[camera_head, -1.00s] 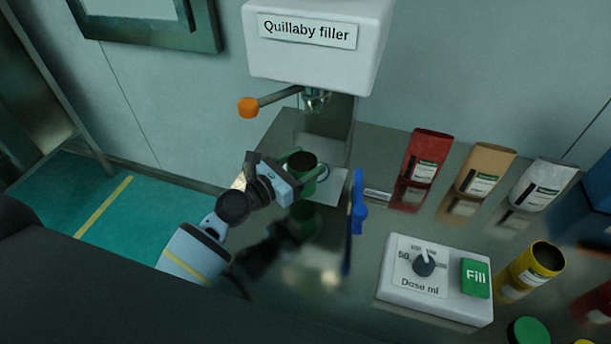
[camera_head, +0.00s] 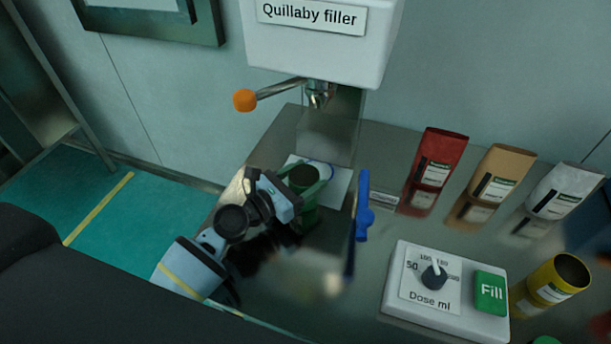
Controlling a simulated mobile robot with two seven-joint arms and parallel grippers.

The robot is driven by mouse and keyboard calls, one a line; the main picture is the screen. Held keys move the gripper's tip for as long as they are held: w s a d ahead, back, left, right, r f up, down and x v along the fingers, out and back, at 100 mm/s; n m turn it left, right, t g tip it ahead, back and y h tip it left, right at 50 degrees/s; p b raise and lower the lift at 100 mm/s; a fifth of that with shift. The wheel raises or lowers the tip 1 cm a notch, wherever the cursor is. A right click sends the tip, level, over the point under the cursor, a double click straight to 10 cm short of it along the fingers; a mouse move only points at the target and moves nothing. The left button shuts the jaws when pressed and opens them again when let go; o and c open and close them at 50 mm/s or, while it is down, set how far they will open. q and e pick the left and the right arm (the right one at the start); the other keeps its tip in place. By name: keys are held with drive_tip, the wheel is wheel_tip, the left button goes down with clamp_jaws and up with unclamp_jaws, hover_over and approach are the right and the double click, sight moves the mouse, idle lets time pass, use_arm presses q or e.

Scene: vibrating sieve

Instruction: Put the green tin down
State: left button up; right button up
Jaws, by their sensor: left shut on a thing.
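The green tin (camera_head: 308,214) is an open cylinder with a dark inside, in the middle of the head view. My left gripper (camera_head: 301,186) is shut on it, with its fingers around the tin's upper part. The tin stands upright at the front of the white square plate with a blue ring (camera_head: 339,184), below the filler nozzle. I cannot tell whether its base touches the surface. My right gripper is not in view.
The Quillaby filler (camera_head: 318,45) has an orange-knobbed lever (camera_head: 245,100). The dose box (camera_head: 447,289), a yellow tin (camera_head: 549,283) and red, tan and white pouches (camera_head: 437,162) are further right.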

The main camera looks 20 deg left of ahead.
use_arm(q)
drive_tip(key=o, duration=0.9)
drive_tip(key=shift+o, duration=0.5)
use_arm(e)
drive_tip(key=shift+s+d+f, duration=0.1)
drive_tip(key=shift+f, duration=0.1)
use_arm(q)
drive_tip(key=shift+r, duration=0.1)
drive_tip(key=shift+s+r, duration=0.1)
drive_tip(key=shift+r, duration=0.05)
drive_tip(key=v, duration=0.3)
drive_tip(key=b+v, duration=0.1)
drive_tip(key=v, duration=0.7)
drive_tip(key=shift+f, duration=0.25)
drive_tip(key=shift+s+a+r, duration=0.1)
drive_tip(key=shift+s+a, duration=0.1)
drive_tip(key=shift+s, duration=0.15)
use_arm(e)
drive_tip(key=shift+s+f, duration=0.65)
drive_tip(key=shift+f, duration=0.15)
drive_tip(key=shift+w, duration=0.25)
